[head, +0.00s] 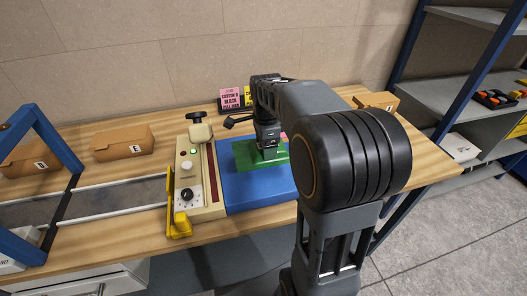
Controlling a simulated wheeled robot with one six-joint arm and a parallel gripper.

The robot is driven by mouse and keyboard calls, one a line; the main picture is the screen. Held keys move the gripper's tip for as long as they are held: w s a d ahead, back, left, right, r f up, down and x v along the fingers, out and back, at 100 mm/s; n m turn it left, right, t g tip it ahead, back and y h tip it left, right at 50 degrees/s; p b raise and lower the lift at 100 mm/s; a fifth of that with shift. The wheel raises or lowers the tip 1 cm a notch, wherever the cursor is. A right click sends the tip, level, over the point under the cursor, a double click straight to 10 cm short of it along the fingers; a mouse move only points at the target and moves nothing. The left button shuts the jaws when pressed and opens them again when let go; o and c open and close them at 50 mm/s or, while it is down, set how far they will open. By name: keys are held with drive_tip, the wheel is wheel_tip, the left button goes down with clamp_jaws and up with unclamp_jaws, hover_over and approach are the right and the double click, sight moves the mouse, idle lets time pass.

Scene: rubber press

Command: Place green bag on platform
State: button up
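The flat green bag (244,157) is over the blue platform (256,190) in the middle of the table. It looks level, within the platform's back half. My gripper (268,151) points down at the bag's middle from above. Its fingers are too small and dark to show whether they are open or shut, or whether they touch the bag. My arm hides the right part of the platform and perhaps some of the bag.
A beige control box (203,187) with knobs and a yellow bracket (178,212) stands left of the platform. Cardboard boxes (123,142) and a blue frame (22,128) are further left. A pink sign (230,98) stands behind. Metal shelves (450,75) rise at right.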

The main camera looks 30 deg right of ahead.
drive_tip(key=shift+w+d+f, duration=0.2)
drive_tip(key=shift+w+f, duration=0.5)
drive_tip(key=shift+f, duration=0.15)
drive_tip(key=shift+w+d+f, duration=0.15)
drive_tip(key=shift+w+f, duration=0.5)
drive_tip(key=shift+f, duration=1.7)
drive_tip(key=shift+f, duration=0.1)
drive_tip(key=shift+f, duration=0.15)
drive_tip(key=o, duration=0.9)
drive_tip(key=shift+o, duration=0.2)
